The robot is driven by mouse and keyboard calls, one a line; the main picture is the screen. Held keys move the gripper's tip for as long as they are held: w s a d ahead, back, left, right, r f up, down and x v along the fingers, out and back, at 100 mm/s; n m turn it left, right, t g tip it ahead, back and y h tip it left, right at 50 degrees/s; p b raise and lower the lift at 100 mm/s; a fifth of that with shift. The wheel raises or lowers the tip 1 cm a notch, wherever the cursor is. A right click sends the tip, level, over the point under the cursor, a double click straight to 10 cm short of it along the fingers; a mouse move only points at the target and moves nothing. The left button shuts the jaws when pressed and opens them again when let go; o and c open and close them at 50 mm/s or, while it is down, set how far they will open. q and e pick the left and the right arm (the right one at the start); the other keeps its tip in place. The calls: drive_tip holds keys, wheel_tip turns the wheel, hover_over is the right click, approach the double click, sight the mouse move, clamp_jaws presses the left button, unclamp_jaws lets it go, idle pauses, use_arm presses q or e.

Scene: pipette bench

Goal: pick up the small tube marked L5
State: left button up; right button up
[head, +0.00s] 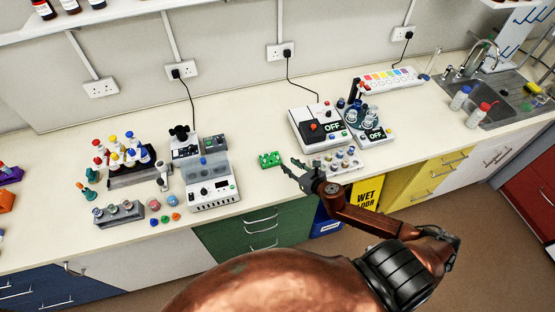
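No label reading L5 is legible in the head view, so I cannot tell which small tube it is. A pale rack (322,167) of small tubes with coloured caps stands near the bench's front edge, partly hidden behind my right gripper (288,165). A small green block or rack (269,159) lies just left of that gripper's fingertips. The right gripper points left over the front of the bench. Its two fingers look apart, with nothing seen between them. My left gripper is out of view.
Two devices showing OFF (307,126) (376,135) stand behind the pale rack. A white device (212,192) and a rack of coloured-cap bottles (140,175) stand to the left. A sink (490,108) is at the right. Bare bench (245,125) lies behind the green block.

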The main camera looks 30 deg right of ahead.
sight(278, 158)
drive_tip(key=x, duration=0.8)
drive_tip(key=shift+p, duration=0.35)
drive_tip(key=shift+s, duration=0.15)
drive_tip(key=shift+c, duration=0.6)
drive_tip(key=c, duration=0.6)
